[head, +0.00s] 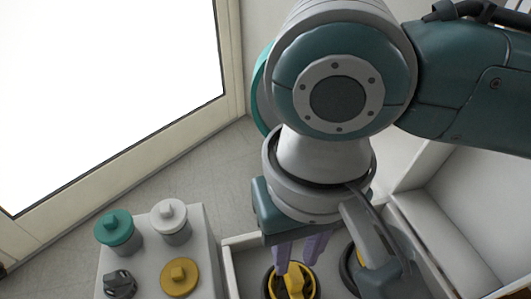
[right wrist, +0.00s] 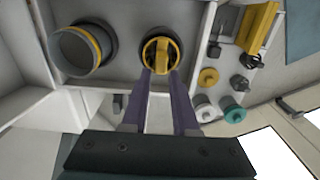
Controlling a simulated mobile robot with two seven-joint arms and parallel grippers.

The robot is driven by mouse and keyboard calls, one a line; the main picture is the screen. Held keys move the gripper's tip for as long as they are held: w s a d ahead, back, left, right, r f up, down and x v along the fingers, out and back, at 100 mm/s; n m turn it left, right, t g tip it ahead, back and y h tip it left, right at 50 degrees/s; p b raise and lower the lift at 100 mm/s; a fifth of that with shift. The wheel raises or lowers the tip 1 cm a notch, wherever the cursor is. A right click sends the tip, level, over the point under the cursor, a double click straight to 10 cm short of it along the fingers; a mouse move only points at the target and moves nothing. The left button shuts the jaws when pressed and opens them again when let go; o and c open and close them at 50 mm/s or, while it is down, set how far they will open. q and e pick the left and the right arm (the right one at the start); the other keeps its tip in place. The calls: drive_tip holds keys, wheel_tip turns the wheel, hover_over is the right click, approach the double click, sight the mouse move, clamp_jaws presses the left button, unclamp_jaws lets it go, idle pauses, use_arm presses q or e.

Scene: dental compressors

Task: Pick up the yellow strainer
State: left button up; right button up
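The yellow strainer (head: 304,290), a round yellow piece with a raised bar across it, sits in a dark round socket at the bottom of the head view. It also shows in the right wrist view (right wrist: 152,54), at top centre. My right gripper (head: 297,262) reaches down over it, with two purple fingers pointing at it. In the right wrist view the fingers (right wrist: 161,72) are apart, with their tips at the strainer's near edge. Nothing shows clasped between them, and whether they touch it I cannot tell. My left gripper is not in view.
A grey cup with a yellow ring (right wrist: 96,45) stands beside the strainer. A pale block holds a teal-capped piece (head: 114,228), a white-capped piece (head: 168,216), a yellow cap (head: 180,278) and a dark knob (head: 119,284). A pale open bin (head: 470,200) lies right.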

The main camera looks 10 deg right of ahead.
sight(296, 273)
drive_tip(key=shift+s+f+b, duration=0.1)
drive_tip(key=shift+f+b, duration=0.35)
drive_tip(key=shift+f, duration=0.45)
drive_tip(key=f+b, duration=0.2)
drive_tip(key=f, duration=0.1)
drive_tip(key=f+b, duration=0.1)
drive_tip(key=shift+s+f+b, duration=0.15)
drive_tip(key=shift+s+b, duration=0.1)
drive_tip(key=shift+b, duration=0.1)
clamp_jaws()
